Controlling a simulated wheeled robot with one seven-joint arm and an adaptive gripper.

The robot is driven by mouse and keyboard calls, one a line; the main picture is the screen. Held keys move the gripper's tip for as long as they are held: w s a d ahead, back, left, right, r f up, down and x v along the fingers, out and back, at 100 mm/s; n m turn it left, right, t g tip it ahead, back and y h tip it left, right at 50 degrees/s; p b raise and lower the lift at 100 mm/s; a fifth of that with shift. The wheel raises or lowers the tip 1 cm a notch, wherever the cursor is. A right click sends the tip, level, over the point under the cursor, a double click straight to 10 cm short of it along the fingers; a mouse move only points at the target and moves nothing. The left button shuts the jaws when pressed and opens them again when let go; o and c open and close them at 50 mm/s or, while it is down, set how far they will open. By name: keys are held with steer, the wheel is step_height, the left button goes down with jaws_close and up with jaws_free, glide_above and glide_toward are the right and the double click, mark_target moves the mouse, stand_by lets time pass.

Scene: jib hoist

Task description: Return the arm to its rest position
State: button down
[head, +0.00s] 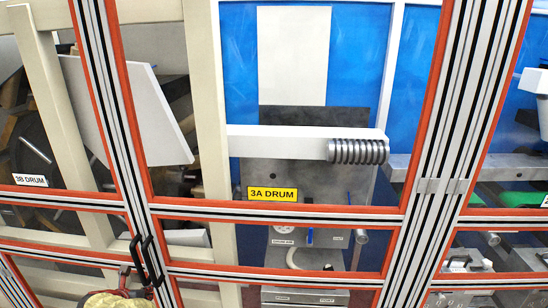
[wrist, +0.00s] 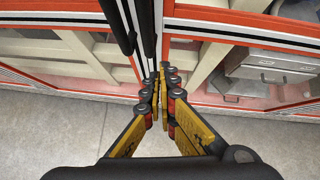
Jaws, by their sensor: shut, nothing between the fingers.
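My gripper (wrist: 160,95) shows in the wrist view, with its yellow and black fingers brought together and nothing between them. It points toward the lower part of a framed glass-fronted enclosure, near the upright where two panels meet. Dark door handles (wrist: 118,22) show just above and left of the fingertips. In the head view the same pair of black handles (head: 147,262) is at the lower left. I cannot tell whether the fingertips touch the frame.
The enclosure has orange-edged aluminium frames (head: 290,212). Grey floor (wrist: 45,130) in front of the enclosure is clear in the wrist view.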

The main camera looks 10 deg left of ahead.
steer(key=s+a+n+g+y, duration=0.3)
steer(key=s+a+n+y, duration=0.4)
steer(key=n, duration=1.1)
steer(key=s+d+r+n+h+b, duration=0.2)
steer(key=s+d+n+b, duration=0.3)
steer(key=d, duration=2)
steer(key=s+d+r+n+h+b, duration=0.2)
steer(key=s+d+n+b, duration=0.3)
steer(key=d, duration=1.9)
steer(key=s+d+r+n+h+b, duration=0.3)
steer(key=s+d+n+h+b, duration=0.1)
steer(key=d, duration=2.1)
steer(key=shift+s+d+n+h+b, duration=0.3)
steer(key=shift+s+d+n+b, duration=0.05)
steer(key=shift+s+n+b, duration=0.5)
